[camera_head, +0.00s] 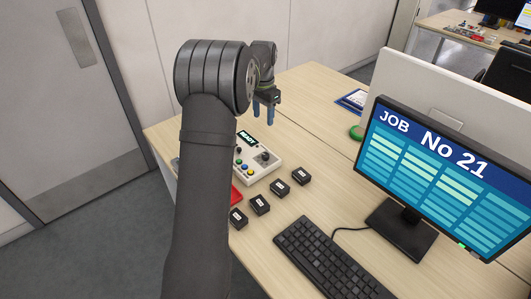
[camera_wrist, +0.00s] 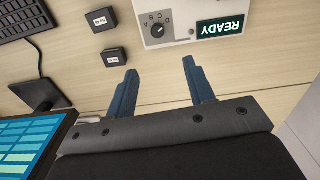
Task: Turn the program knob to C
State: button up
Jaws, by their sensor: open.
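The program knob (camera_wrist: 157,31) is a dark round knob on a light control box (camera_wrist: 181,18), with the letters A to D in an arc around it. Its pointer is too small to read surely. In the head view the control box (camera_head: 262,172) sits on the desk and the knob (camera_head: 264,156) shows near its right side. My gripper (camera_head: 263,113) is open and empty above the desk, beyond the box. In the wrist view its two blue fingers (camera_wrist: 158,69) are spread apart and clear of the knob.
The box has a READY display (camera_wrist: 220,26) beside the knob. Several small black blocks (camera_head: 302,176) lie near the box. A keyboard (camera_head: 325,258) and a JOB No 21 monitor (camera_head: 440,180) stand to the right. My arm hides part of the desk's left side.

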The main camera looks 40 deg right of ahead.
jog(key=m, duration=0.1)
send_near(266, 154)
notch_tip(266, 154, down, 9)
jog(key=shift+a+r, duration=0.1)
jog(key=shift+a, duration=0.05)
dwell(0.4)
jog(key=c, duration=1)
